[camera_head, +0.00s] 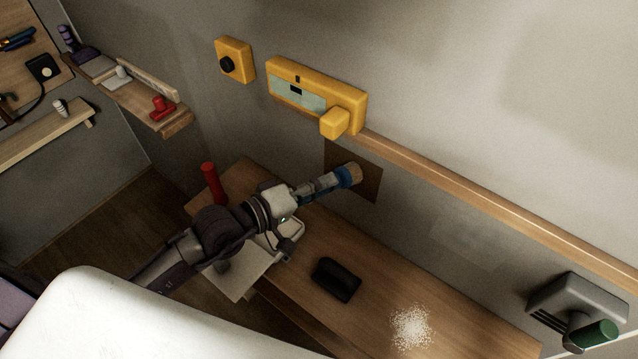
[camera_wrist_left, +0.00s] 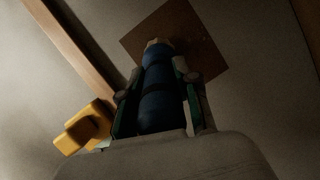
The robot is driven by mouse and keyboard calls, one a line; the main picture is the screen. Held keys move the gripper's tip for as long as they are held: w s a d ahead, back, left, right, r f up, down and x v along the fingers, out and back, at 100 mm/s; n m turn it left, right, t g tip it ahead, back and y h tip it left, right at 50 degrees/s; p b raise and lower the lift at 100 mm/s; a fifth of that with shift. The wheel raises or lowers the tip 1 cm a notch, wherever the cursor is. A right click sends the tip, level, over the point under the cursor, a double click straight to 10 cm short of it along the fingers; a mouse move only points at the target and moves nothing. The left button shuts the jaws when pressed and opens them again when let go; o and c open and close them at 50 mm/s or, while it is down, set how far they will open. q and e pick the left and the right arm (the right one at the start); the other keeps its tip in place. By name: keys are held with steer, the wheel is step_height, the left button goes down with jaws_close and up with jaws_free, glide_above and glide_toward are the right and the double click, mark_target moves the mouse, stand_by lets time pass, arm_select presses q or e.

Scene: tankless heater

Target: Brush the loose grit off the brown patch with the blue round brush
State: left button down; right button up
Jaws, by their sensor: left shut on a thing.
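The brown patch (camera_head: 368,187) is a dark square on the wall, just below the wooden rail. It also shows in the left wrist view (camera_wrist_left: 199,37). The blue round brush (camera_head: 345,178) has pale bristles and points at the patch. My left gripper (camera_head: 322,184) is shut on the brush's handle, which fills the space between the fingers in the left wrist view (camera_wrist_left: 157,95). The bristle end lies over the patch in both views; whether it touches the wall I cannot tell. Loose grit on the patch is too small to make out. My right gripper is not in view.
A yellow level-like unit (camera_head: 316,95) and a yellow box with a black knob (camera_head: 235,60) are on the wall above. The bench (camera_head: 376,262) below bears a black block (camera_head: 336,279), white grains (camera_head: 411,328) and a red cylinder (camera_head: 212,183). A grey holder (camera_head: 577,304) is at right.

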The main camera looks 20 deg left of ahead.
arm_select(q)
steer(key=a+b, duration=0.1)
steer(key=w+a+b, duration=0.1)
steer(key=a, duration=0.1)
stand_by(0.4)
steer(key=shift+s+a+b, duration=0.25)
steer(key=shift+s, duration=0.55)
steer(key=shift+s+a+b, duration=0.2)
steer(key=shift+s+a, duration=0.1)
steer(key=shift+s, duration=0.45)
steer(key=shift+s+a+b, duration=0.25)
steer(key=shift+s, duration=0.55)
steer(key=shift+f, duration=0.1)
